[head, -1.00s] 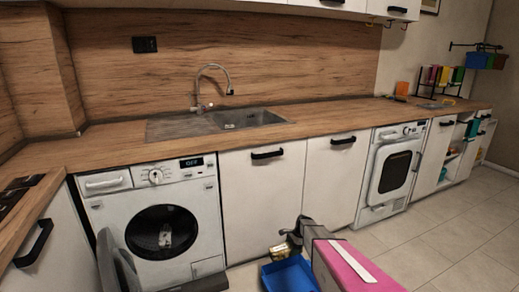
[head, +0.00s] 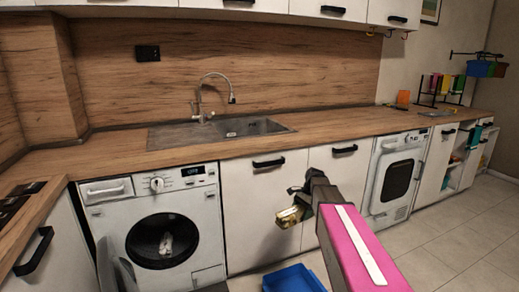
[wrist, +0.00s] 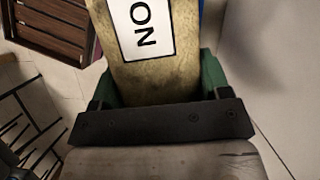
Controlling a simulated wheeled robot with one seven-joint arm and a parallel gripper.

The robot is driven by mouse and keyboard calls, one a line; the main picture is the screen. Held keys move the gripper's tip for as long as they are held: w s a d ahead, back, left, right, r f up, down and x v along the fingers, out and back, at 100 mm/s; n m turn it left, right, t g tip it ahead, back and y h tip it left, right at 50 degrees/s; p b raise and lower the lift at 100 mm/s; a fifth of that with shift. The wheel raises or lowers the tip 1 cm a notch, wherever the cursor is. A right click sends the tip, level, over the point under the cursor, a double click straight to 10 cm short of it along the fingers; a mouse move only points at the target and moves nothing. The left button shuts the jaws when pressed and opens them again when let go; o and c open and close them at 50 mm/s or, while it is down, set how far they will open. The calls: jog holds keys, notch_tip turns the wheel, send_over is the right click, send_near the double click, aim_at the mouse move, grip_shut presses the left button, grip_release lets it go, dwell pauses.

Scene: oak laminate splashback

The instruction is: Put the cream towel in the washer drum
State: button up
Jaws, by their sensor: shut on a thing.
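The white washer (head: 150,225) stands at the left under the counter. A small whitish thing, possibly the cream towel (head: 166,244), shows inside its dark round drum opening (head: 140,240). In the wrist view this item (wrist: 122,78) sits between green fingers and carries a white label with black letters. Its far end is out of view.
A blue bin (head: 292,280) is on the floor below my gripper. A second white machine (head: 394,180) stands at the right. In the wrist view a brown slatted crate (wrist: 55,25) and a black rack (wrist: 28,120) show.

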jog(key=s+r+n+g+h, duration=0.1)
jog(key=s+r+n, duration=0.4)
jog(key=s+r, duration=0.4)
notch_tip(320, 180, up, 4)
jog(key=shift+r+n+g+h, duration=0.25)
jog(key=shift+n+g+h, duration=0.05)
jog(key=shift+n+h, duration=0.1)
jog(key=shift+f, duration=0.1)
